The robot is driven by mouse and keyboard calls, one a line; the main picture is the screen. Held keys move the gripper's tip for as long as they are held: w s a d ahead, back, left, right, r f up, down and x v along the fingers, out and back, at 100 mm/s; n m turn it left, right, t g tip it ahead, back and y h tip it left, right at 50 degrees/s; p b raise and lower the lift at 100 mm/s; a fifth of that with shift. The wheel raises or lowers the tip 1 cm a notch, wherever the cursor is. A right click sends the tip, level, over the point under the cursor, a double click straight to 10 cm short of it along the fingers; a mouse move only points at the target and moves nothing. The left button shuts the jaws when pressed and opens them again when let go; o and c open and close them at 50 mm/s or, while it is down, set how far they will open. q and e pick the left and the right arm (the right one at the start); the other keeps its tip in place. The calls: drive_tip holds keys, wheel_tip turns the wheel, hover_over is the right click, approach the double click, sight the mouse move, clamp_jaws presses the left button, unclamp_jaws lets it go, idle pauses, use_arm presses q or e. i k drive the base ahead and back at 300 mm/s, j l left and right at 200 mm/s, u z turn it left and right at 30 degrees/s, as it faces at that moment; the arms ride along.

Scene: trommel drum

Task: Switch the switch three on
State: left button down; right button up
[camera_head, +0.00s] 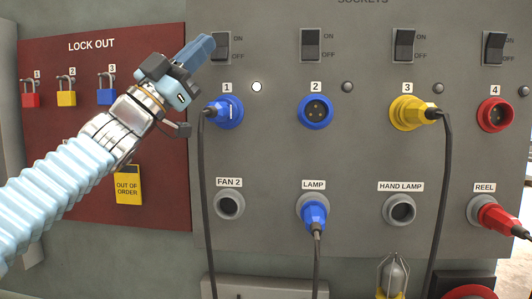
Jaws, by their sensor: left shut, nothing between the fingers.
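Switch three (404,44) is a dark rocker in a light frame, marked ON above and OFF below. It sits above the yellow socket 3 (408,112), which has a yellow plug in it. The small lamp (438,88) beside label 3 is dark. My left gripper (207,44) is shut and empty. Its fingertips are at the left edge of switch one (222,46), well left of switch three; whether they touch it I cannot tell. The lamp (257,87) beside label 1 glows white. My right gripper is not in view.
Switch two (310,44) lies between my left gripper and switch three, and switch four (494,47) is further right. A red lock-out board (80,140) with padlocks is at left. Black cables (440,190) hang from the plugs. The panel front around switch three is clear.

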sight(405, 38)
drive_tip(key=k+j, duration=0.2)
drive_tip(key=j, duration=0.2)
drive_tip(key=k+j, duration=0.2)
drive_tip(key=j, duration=0.2)
drive_tip(key=k+j, duration=0.2)
drive_tip(key=j, duration=0.2)
